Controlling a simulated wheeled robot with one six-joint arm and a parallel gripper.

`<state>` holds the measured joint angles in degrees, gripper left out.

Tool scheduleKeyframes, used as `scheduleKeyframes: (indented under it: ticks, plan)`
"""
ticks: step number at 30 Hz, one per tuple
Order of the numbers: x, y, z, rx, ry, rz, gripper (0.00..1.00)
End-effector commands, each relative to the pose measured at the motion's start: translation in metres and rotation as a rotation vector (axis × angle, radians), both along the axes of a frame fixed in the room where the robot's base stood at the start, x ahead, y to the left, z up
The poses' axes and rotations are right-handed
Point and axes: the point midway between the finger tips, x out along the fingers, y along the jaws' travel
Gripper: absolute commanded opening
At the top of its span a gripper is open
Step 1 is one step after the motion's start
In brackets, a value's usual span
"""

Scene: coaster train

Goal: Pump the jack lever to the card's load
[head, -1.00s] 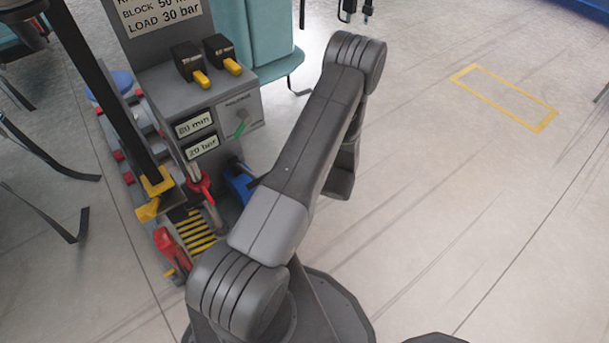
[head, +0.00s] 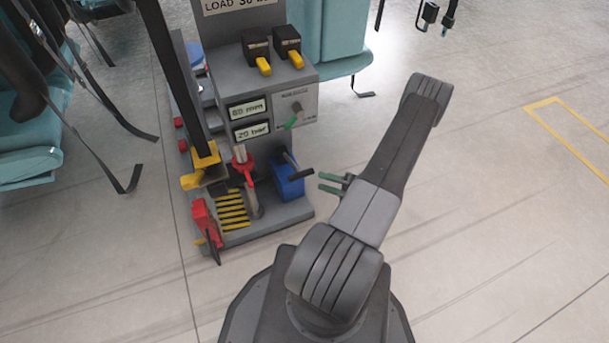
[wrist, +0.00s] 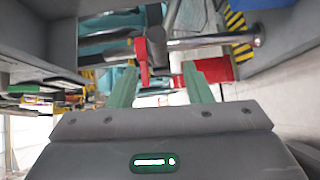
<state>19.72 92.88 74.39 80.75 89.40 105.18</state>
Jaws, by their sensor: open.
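The jack unit (head: 272,216) stands left of my base in the head view. A blue block (head: 288,180) on it carries a dark bar (head: 301,173), which may be the jack lever. A red handle (head: 246,168) stands left of it. The card (head: 238,5) is cut off at the top; "LOAD 30" shows. The lower display (head: 252,131) reads 20 bar; the upper one (head: 247,109) is in mm, its number unclear. My gripper (head: 323,182) is open and empty, just right of the blue block. In the wrist view its green fingers (wrist: 160,88) are apart, with a red handle and metal rod (wrist: 215,40) beyond.
A tall black post (head: 170,75) rises at the left. Teal seats (head: 330,40) stand behind. The floor to the right is clear.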

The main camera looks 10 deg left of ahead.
Motion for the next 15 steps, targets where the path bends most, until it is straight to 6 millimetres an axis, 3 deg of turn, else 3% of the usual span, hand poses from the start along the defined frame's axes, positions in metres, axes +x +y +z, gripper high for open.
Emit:
scheduleKeyframes:
  ticks: [9,15]
  plan:
    - [0.011,0.062,-0.004,-0.001,0.001,0.003,0.45]
    - [0.015,0.083,-0.005,0.0,0.001,0.0,0.45]
